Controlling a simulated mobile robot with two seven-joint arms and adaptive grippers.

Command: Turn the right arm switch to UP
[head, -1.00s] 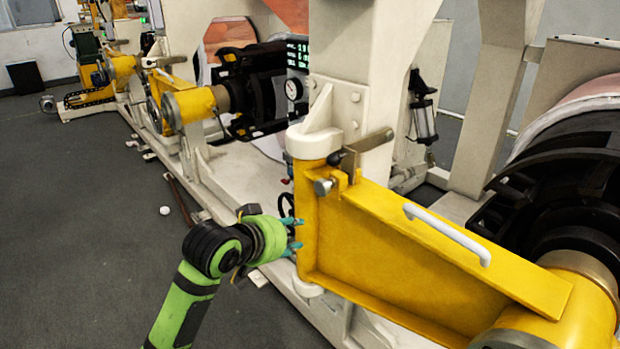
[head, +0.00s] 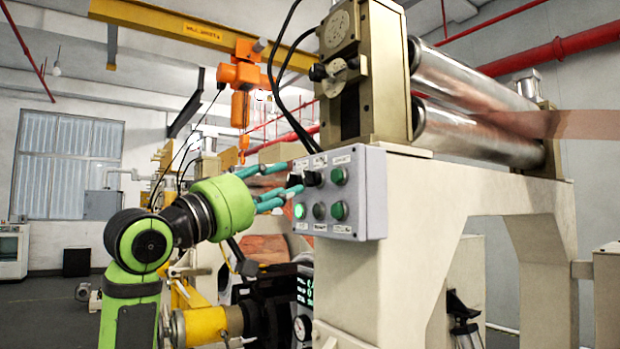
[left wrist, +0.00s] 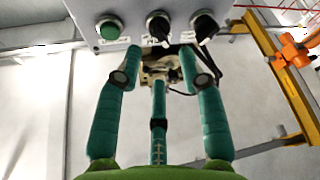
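A grey control box (head: 372,195) hangs on the machine's cream frame. Its top row has two black rotary switches, a left one (head: 294,180) and one beside it (head: 312,178), then a green button (head: 338,176). The labels are too small to read, so I cannot tell which is the right arm switch. My left gripper (head: 286,187) has its teal fingers spread in front of the box's left side. In the left wrist view, the green button (left wrist: 109,27) and switches (left wrist: 158,27) (left wrist: 205,26) lie beyond the open, empty fingers (left wrist: 160,62). Contact cannot be told. My right gripper is out of view.
The box's lower row has a lit green light (head: 299,210), a dark knob (head: 319,211) and a green button (head: 337,211). Steel rollers (head: 475,95) stand behind. An orange hoist (head: 240,85) hangs at the back. Grey floor (head: 40,310) is open at left.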

